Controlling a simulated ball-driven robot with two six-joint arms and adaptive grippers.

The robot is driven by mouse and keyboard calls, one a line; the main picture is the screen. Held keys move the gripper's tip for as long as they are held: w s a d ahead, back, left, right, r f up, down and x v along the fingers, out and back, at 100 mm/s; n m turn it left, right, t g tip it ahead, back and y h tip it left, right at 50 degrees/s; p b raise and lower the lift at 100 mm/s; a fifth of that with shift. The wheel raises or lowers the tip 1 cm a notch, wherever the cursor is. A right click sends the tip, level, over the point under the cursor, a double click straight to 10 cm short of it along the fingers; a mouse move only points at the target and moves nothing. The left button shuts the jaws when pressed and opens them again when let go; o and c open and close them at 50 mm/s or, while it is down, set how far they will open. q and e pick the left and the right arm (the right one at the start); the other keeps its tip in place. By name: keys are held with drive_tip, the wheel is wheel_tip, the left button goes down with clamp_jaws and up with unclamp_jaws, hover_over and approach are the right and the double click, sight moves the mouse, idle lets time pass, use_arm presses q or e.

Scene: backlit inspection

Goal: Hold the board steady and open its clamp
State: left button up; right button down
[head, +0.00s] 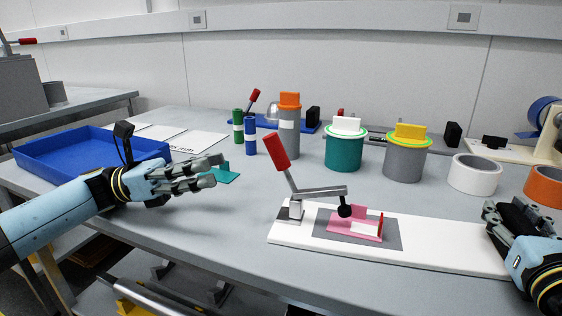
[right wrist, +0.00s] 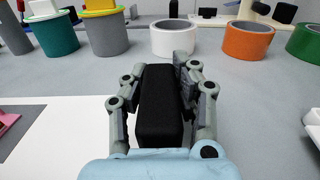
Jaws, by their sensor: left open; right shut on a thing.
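The white board (head: 450,257) lies on the table at front centre right. Its toggle clamp stands at the board's left end, with a red handle (head: 276,152) tilted up to the left and a grey bar (head: 320,192). The bar's black tip (head: 345,211) is down at a pink piece (head: 350,228) on a grey patch. My left gripper (head: 222,168) is open and empty, left of the red handle and apart from it. My right gripper (head: 495,212) is at the board's right end, shut on a black block (right wrist: 158,105). Whether the block is fixed to the board is hidden.
A blue tray (head: 95,150) is at left, with white sheets behind it. A teal piece (head: 226,176) lies by my left fingers. Teal (head: 344,153) and grey (head: 404,162) pots, a white roll (head: 475,173) and an orange roll (head: 545,185) stand behind the board.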

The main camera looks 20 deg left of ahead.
sight(278, 169)
use_arm(q)
drive_tip(key=w+d+r, duration=0.1)
drive_tip(key=d, duration=0.2)
drive_tip(key=w+d+g+y, duration=0.1)
drive_tip(key=d, duration=0.3)
drive_tip(key=w+d+r+y, duration=0.1)
drive_tip(key=d, duration=0.3)
drive_tip(key=shift+w+d+r, duration=0.25)
drive_tip(key=shift+w+r, duration=0.05)
drive_tip(key=shift+r, duration=0.05)
clamp_jaws()
idle(0.4)
